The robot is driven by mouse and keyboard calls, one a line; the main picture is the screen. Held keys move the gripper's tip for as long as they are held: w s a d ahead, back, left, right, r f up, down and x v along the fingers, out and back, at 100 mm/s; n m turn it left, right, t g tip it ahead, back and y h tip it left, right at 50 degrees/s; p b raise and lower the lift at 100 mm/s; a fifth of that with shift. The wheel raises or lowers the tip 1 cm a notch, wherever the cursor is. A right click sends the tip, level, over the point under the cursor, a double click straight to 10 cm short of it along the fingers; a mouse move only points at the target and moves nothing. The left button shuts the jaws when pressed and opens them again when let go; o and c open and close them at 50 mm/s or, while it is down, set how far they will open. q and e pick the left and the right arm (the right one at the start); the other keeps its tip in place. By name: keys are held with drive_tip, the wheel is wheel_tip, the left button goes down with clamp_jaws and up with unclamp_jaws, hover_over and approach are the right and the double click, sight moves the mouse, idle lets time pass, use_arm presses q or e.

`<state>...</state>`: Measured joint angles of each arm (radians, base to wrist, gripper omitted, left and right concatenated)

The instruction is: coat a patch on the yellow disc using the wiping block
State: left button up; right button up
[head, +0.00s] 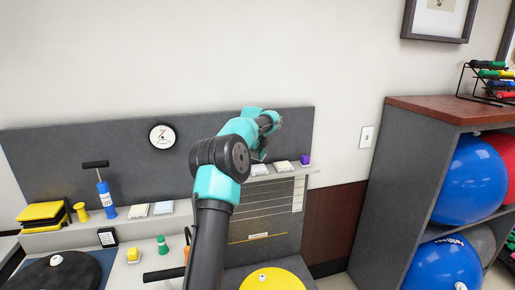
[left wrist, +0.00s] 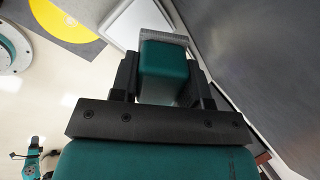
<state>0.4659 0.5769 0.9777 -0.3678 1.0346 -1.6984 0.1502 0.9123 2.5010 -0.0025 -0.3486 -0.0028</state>
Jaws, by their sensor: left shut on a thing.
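The yellow disc (head: 274,280) lies flat at the bottom edge of the head view, partly cut off, with a small white piece on it. Part of it shows at the upper left of the left wrist view (left wrist: 62,24). My left gripper (left wrist: 163,78) is shut on a teal block with a grey far face, which I take to be the wiping block (left wrist: 165,65). The block is held clear of the disc. In the head view the left gripper (head: 259,150) is up by the grey back panel, largely hidden behind my arm. My right gripper is not in view.
A narrow ledge (head: 165,215) holds pale tiles, a purple block (head: 305,159), a blue pump (head: 105,195) and yellow pads (head: 42,214). A dark disc (head: 60,270) lies at lower left. A shelf (head: 440,108) with large balls stands at right.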

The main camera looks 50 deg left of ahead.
use_arm(q)
drive_tip(key=shift+f, duration=1.75)
drive_tip(key=shift+f, duration=0.45)
idle(0.4)
drive_tip(key=shift+r, duration=0.1)
drive_tip(key=shift+r, duration=3.45)
drive_tip(key=shift+f, duration=0.1)
